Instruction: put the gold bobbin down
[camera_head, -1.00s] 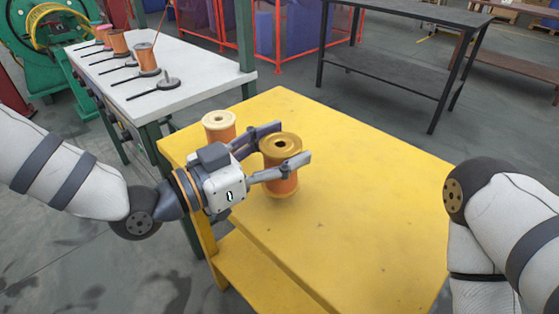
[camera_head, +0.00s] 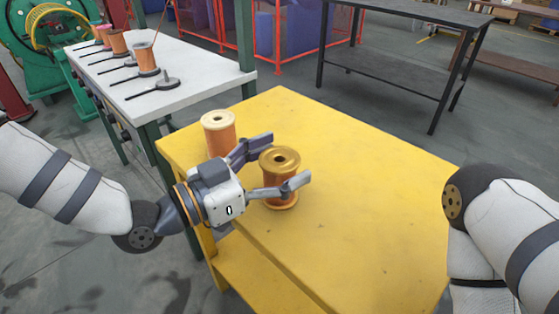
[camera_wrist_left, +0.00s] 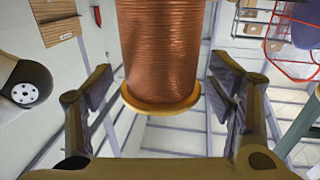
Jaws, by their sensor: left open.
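The gold bobbin (camera_head: 280,160), with a gold flange and copper-coloured winding, stands upright on the yellow table (camera_head: 360,220). My left gripper (camera_head: 282,160) is open, with one finger on each side of the bobbin. In the left wrist view the bobbin (camera_wrist_left: 160,50) sits between the spread fingers of the left gripper (camera_wrist_left: 160,92), with a gap on both sides.
A cream-topped bobbin (camera_head: 218,130) stands on the table just behind my left gripper. A white table (camera_head: 190,75) with several bobbins and black spindles is at the back left. A dark metal bench (camera_head: 400,75) stands behind. The right and front of the yellow table are clear.

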